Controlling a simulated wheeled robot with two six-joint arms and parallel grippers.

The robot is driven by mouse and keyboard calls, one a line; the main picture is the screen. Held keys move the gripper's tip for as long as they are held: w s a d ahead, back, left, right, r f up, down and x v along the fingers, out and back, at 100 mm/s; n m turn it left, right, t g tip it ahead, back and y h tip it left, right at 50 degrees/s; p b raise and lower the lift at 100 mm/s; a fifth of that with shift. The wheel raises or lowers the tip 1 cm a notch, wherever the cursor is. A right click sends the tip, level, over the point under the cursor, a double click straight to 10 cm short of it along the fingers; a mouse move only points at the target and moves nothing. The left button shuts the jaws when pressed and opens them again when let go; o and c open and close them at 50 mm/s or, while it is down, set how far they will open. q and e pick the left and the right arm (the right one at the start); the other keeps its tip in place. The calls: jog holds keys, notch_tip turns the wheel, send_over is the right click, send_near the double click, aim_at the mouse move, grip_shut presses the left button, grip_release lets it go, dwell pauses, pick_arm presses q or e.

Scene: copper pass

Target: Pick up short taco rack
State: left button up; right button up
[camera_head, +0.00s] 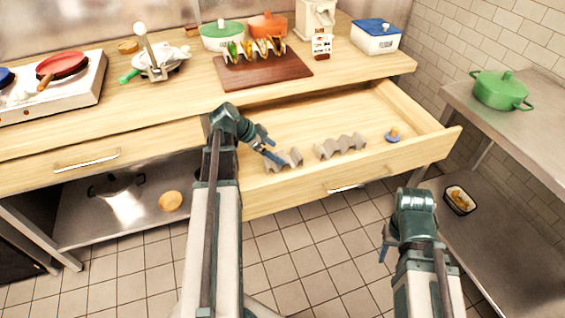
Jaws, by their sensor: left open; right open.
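Two grey wavy taco racks lie in the open drawer (365,112). The shorter rack (293,158) is at the left, near the drawer's front wall. The longer rack (341,146) lies to its right. My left gripper (275,156) is open at the left end of the shorter rack, with its fingers pointing down to the right. Whether it touches the rack I cannot tell. My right gripper (386,250) is outside the drawer, low in front of it at the right, and holds nothing visible. Its fingers are partly hidden by its own wrist.
A small blue and orange item (393,135) lies in the drawer's right end. Filled tacos (256,49) stand on a brown board (262,72) on the counter above. A green pot (500,90) is on the right table. The drawer's middle and back are clear.

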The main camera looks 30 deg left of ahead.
aim_at(282, 156)
pick_arm(q)
jog(key=shift+b+x, duration=2.2)
jog(key=shift+x, duration=0.45)
jog(key=shift+a, duration=0.1)
jog(key=c, duration=1.3)
jog(key=shift+o, duration=0.2)
jog(key=shift+r, duration=0.1)
notch_tip(282, 156, up, 10)
jog(key=p, duration=1)
